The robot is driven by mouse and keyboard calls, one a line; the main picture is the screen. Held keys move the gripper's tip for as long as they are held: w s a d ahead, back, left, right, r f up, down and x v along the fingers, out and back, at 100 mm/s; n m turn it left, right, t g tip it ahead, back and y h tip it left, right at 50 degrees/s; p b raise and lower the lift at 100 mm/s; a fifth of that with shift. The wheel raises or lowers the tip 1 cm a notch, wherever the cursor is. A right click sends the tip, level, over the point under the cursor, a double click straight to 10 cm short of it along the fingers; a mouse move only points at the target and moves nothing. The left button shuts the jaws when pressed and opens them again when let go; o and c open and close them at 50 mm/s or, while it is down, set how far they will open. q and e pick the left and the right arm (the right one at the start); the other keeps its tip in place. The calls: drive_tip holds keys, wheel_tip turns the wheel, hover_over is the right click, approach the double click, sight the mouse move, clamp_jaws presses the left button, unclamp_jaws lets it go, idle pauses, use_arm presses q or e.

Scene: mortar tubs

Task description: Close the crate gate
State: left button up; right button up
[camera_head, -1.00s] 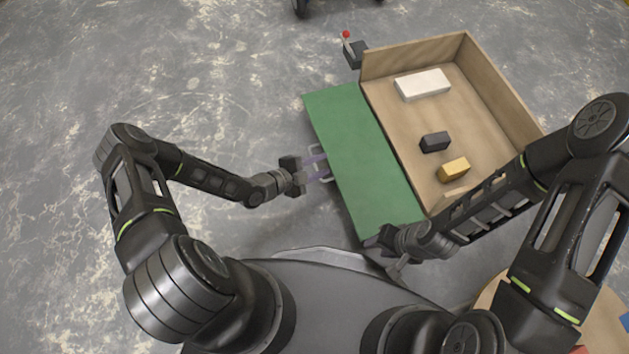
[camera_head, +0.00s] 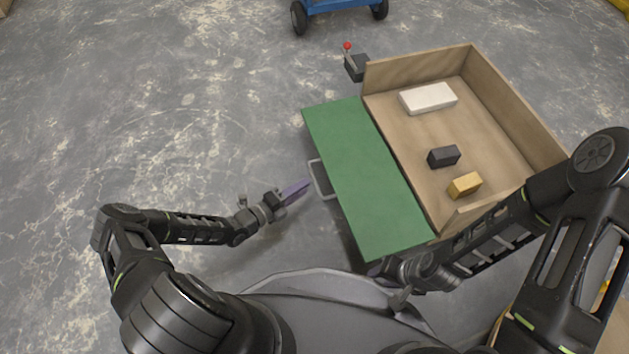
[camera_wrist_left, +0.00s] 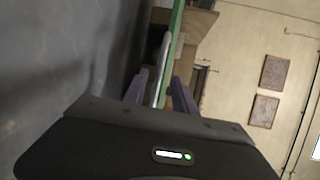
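The green crate gate (camera_head: 362,175) hangs folded outward on the left side of the wooden crate (camera_head: 515,115). A pale loop handle (camera_head: 318,180) sticks out from its outer edge. My left gripper (camera_head: 305,184) has purple fingers and is just short of the handle, not gripping it. In the left wrist view the fingers (camera_wrist_left: 160,90) are spread, with the handle (camera_wrist_left: 164,55) lined up between them and the gate (camera_wrist_left: 178,20) seen edge-on. My right gripper (camera_head: 380,268) is by the gate's near corner; its fingertips are too dark and hidden to read.
A white block (camera_head: 428,98), a black block (camera_head: 444,156) and a yellow block (camera_head: 464,185) lie inside the crate. A red-knobbed lever (camera_head: 348,46) stands at its far left corner. A blue cart (camera_head: 340,5) is at the back. The floor to the left is clear.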

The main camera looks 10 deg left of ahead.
sight(314, 179)
use_arm(q)
drive_tip(key=b+x, duration=0.2)
drive_tip(key=x, duration=0.4)
drive_tip(key=shift+c, duration=0.3)
clamp_jaws()
idle(1.0)
